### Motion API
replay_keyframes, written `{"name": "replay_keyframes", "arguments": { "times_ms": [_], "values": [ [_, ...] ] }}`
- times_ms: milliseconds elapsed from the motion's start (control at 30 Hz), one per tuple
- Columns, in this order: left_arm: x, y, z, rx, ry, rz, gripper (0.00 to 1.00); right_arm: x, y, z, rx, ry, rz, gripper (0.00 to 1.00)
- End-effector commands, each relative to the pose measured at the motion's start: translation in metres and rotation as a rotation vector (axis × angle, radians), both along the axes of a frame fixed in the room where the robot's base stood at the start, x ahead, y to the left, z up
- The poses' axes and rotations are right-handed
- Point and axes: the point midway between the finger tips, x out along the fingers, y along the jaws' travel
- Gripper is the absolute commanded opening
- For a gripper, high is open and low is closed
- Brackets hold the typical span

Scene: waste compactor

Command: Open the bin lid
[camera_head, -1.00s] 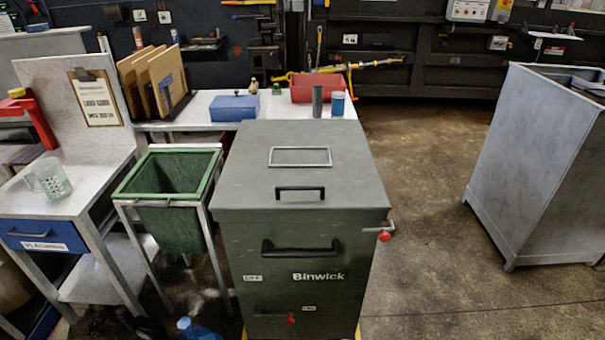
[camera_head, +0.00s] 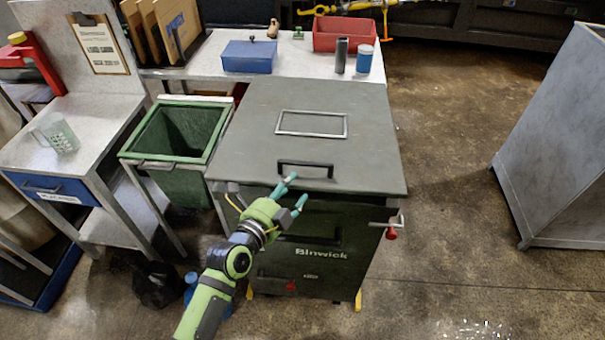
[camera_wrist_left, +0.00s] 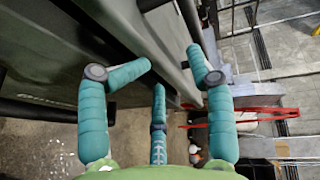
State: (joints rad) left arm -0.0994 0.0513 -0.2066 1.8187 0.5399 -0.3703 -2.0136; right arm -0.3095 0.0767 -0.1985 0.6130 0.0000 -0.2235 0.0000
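The dark green bin (camera_head: 335,225), marked Binwick, stands in the middle of the head view with its flat lid (camera_head: 240,135) closed. A black lid handle (camera_head: 318,164) sits near the lid's front edge. A metal frame (camera_head: 311,124) lies farther back on the lid. My left gripper (camera_head: 297,189) is open, its fingers apart at the lid's front edge, just below the handle. I cannot tell whether it touches. In the left wrist view the open fingers (camera_wrist_left: 166,70) are empty, beside dark green bin surfaces. My right gripper is not in view.
A green tub (camera_head: 215,142) in a metal frame stands left of the bin. Behind is a table with a blue box (camera_head: 248,57) and a red tray (camera_head: 345,35). A red-knobbed lever (camera_head: 392,232) sticks out at the bin's right. A grey cabinet (camera_head: 555,140) stands right, past clear floor.

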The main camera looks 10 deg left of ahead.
Motion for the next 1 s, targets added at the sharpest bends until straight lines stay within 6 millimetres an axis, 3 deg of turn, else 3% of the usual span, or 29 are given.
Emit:
{"name": "replay_keyframes", "arguments": {
  "times_ms": [33,333,433,767,800,900,1000],
  "values": [
    [0.009,-0.007,0.006,-0.012,-0.008,-0.004,0.46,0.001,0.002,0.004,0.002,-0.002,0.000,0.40],
    [0.043,-0.021,-0.003,-0.010,-0.006,-0.003,0.46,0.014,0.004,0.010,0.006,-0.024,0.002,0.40],
    [0.049,-0.023,-0.004,-0.007,-0.008,-0.003,0.46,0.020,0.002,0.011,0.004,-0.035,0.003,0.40],
    [0.052,-0.022,-0.004,-0.006,-0.010,0.001,0.46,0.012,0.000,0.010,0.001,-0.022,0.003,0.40],
    [0.052,-0.022,-0.004,-0.006,-0.010,0.001,0.42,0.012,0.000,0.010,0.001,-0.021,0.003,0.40],
    [0.052,-0.022,-0.004,-0.006,-0.011,0.002,0.02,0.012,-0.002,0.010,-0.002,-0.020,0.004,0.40],
    [0.052,-0.023,-0.004,-0.007,-0.011,0.000,0.00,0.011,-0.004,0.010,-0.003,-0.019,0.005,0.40]
  ]
}}
